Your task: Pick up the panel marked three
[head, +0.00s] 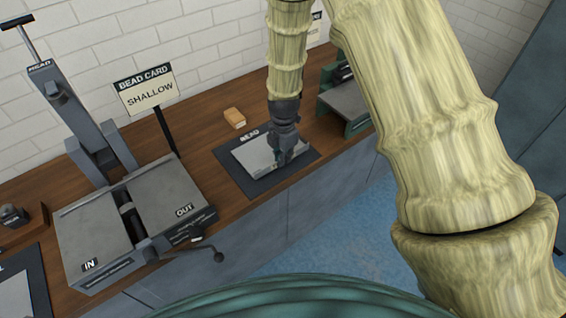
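A pale flat panel (252,157) lies on a dark mat (266,184) on the wooden bench; the mat's label seems to read "READ". No mark three is legible on it. A second pale panel (15,298) is cut off at the lower left, also on a dark mat, with no number showing. My gripper (283,160) points down at the right part of the middle panel, its tips at or just above it. I cannot tell whether it touches, or whether the fingers are open or shut.
A grey machine (160,196) marked IN and OUT, with a crank (206,246), stands left. Behind it are a tall grey press-like post (90,130) and a "BEAD CARD SHALLOW" sign (148,92). A tan block (234,118) lies behind the mat. A green-framed device (345,100) stands right.

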